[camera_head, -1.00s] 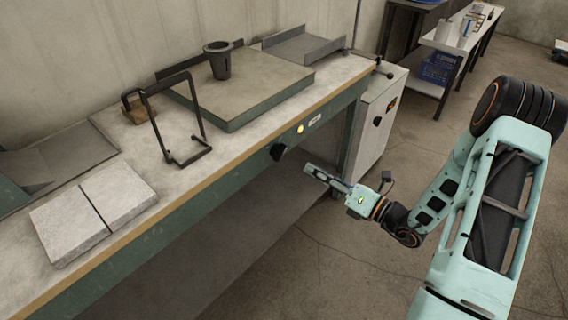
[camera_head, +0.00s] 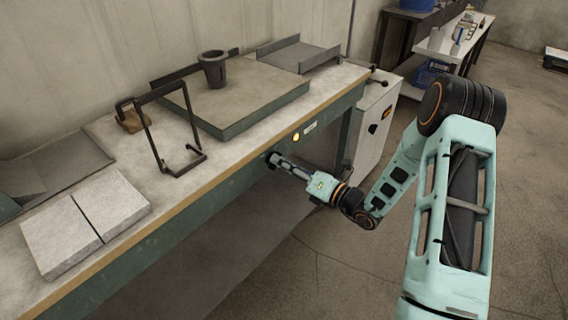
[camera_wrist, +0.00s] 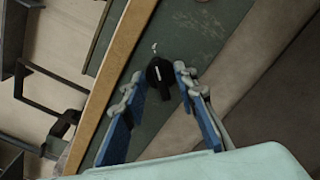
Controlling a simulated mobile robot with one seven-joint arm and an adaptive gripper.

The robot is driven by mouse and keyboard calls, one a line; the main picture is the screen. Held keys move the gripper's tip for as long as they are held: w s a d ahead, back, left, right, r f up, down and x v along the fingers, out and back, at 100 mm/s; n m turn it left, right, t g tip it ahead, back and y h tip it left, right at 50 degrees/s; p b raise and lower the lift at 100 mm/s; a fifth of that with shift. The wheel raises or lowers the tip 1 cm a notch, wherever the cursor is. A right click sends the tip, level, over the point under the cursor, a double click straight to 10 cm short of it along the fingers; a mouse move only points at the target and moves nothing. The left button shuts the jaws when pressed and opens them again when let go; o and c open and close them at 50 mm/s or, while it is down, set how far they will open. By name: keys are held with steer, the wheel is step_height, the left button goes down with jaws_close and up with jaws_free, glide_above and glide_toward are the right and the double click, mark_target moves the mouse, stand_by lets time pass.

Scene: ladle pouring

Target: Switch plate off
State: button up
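The plate (camera_head: 250,92) is a thick flat slab with a green edge, set on the bench. A small yellow lamp (camera_head: 296,137) glows on the green bench front below it. A black knob (camera_wrist: 159,74) with a white pointer line sits on that front, to the left of the lamp in the head view. My gripper (camera_head: 276,161) is at the knob and largely hides it there. In the wrist view my gripper (camera_wrist: 158,78) is open, its blue-padded fingers on either side of the knob. Small gaps seem to show; contact is unclear.
A dark cup (camera_head: 213,70) stands on the plate. A black wire frame (camera_head: 155,140) and two grey blocks (camera_head: 85,222) are on the bench to the left. A grey cabinet (camera_head: 375,125) stands right of the bench. The floor in front is clear.

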jaws_close()
steer(key=shift+n, duration=0.4)
steer(key=shift+s+a+f+n+b, duration=0.1)
steer(key=shift+n+b, duration=1.7)
steer(key=shift+n, duration=1.05)
steer(key=shift+s+a+n+b, duration=0.15)
steer(key=shift+n+b, duration=1.7)
steer(key=shift+n, duration=0.95)
steer(key=shift+s+f+n+b, duration=0.1)
steer(key=shift+n+b, duration=1.7)
steer(key=shift+n, duration=1.05)
steer(key=shift+r, duration=0.1)
jaws_free()
